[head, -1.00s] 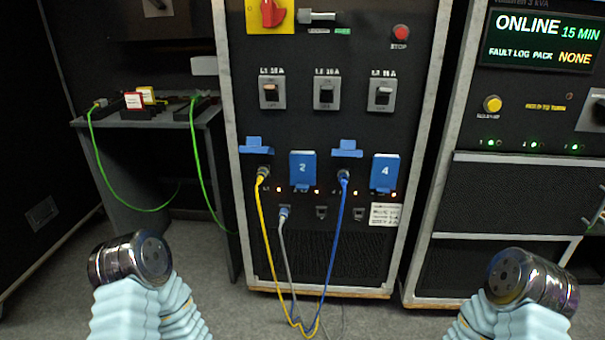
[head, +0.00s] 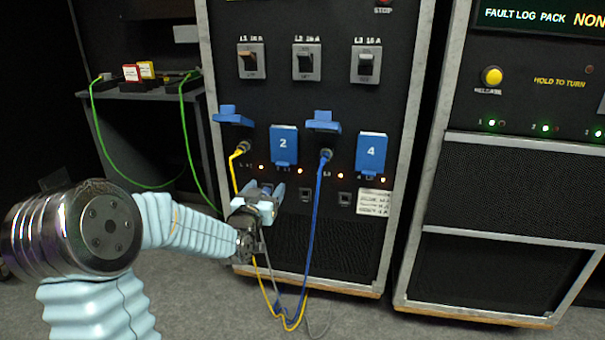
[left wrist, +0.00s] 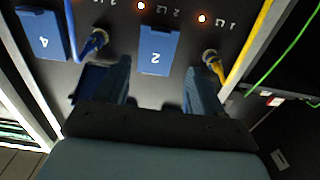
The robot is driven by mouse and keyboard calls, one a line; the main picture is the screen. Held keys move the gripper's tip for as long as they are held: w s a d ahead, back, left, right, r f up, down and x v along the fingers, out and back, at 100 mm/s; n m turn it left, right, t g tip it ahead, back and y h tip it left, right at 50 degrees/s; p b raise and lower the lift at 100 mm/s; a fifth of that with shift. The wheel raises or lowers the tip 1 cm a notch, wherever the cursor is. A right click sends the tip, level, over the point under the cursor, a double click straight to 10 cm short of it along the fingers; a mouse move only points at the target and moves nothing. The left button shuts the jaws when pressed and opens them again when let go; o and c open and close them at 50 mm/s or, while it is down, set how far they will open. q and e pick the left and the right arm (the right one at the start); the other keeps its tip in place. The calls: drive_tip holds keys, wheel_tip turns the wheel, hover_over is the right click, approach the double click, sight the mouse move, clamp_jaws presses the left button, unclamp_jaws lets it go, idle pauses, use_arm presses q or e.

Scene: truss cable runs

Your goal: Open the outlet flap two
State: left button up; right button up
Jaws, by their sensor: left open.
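The outlet flap two (head: 284,145) is a blue cover marked 2, hanging shut on the black panel between the yellow-cable and blue-cable outlets. It also shows upside down in the left wrist view (left wrist: 157,50). My left gripper (head: 262,196) is open, just below flap two. In the left wrist view its two blue fingers (left wrist: 157,82) stand apart, with flap two beyond the gap between them. I cannot see the fingers touching the flap. My right gripper is out of view.
Flap four (head: 371,153) hangs shut. Raised flaps sit above the plugged yellow cable (head: 236,170) and blue cable (head: 317,220), which flank flap two. A grey cable hangs behind my left gripper. A side table (head: 150,94) with green cables stands at left.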

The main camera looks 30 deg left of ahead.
sight(281, 165)
use_arm(q)
drive_tip(key=p+x, duration=0.1)
drive_tip(key=x, duration=1.2)
drive_tip(key=shift+d, duration=0.1)
drive_tip(key=shift+s, duration=0.1)
clamp_jaws()
